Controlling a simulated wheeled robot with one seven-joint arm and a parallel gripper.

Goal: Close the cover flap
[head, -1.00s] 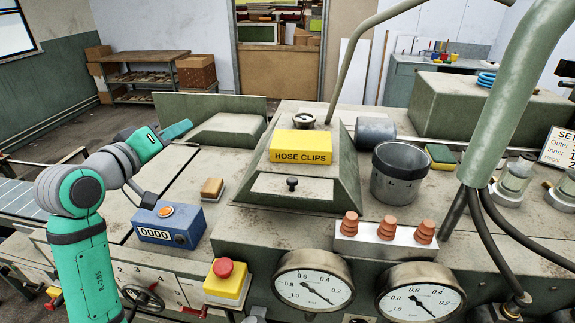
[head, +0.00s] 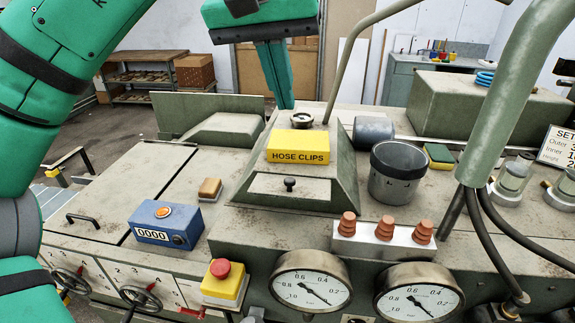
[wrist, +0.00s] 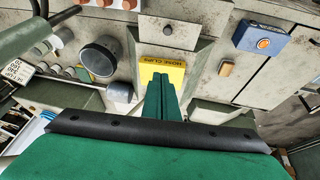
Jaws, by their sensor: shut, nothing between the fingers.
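An upright, thin grey-green panel (head: 180,112) stands along the back left edge of the machine, behind a low sloped housing; it looks like the raised cover flap. A flat lid (head: 105,185) with a dark handle lies level at left, so the pictures do not settle which is the flap. My gripper (head: 286,104) hangs fingers down at the back, just right of the upright panel and near the top of the hose clips housing. It is shut and empty. In the wrist view its fingers (wrist: 160,85) overlap the yellow hose clips box (wrist: 163,68). No contact is clear.
The hose clips box (head: 298,147) sits on a sloped housing with a knobbed front plate. A curved pipe (head: 350,60) rises just right of my gripper. A dark cup (head: 397,172), a blue counter (head: 165,224) and a red stop button (head: 220,268) stand on the machine.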

